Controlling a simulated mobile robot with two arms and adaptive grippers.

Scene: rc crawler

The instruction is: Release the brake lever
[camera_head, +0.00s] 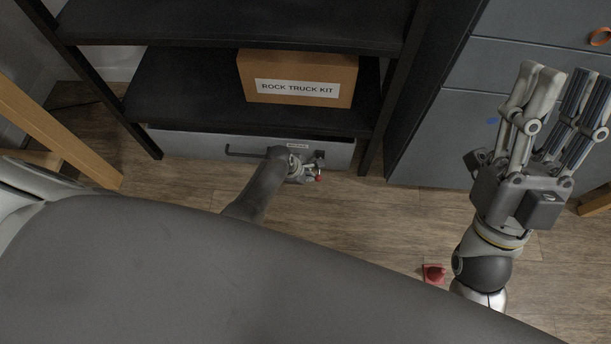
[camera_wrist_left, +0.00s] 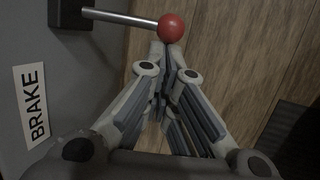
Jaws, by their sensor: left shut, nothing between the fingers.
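The brake lever ends in a red ball knob (camera_wrist_left: 171,28) on a metal rod (camera_wrist_left: 120,17), which comes out of a dark mount (camera_wrist_left: 70,13) on a grey panel. A white BRAKE label (camera_wrist_left: 31,104) is on this panel. In the head view the red knob (camera_head: 318,178) shows small, low at the drawer's right end. My left gripper (camera_head: 311,171) is beside the knob. In the left wrist view its fingertips (camera_wrist_left: 167,46) are together just below the ball, with nothing between them; whether they touch it I cannot tell. My right gripper (camera_head: 566,75) is raised at the right, open and empty.
The grey drawer (camera_head: 190,146) with a dark bar handle sits under a black shelf (camera_head: 180,100) bearing a ROCK TRUCK KIT box (camera_head: 300,68). A grey cabinet (camera_head: 435,140) stands right. A red object (camera_head: 434,273) lies on the wooden floor (camera_head: 370,215).

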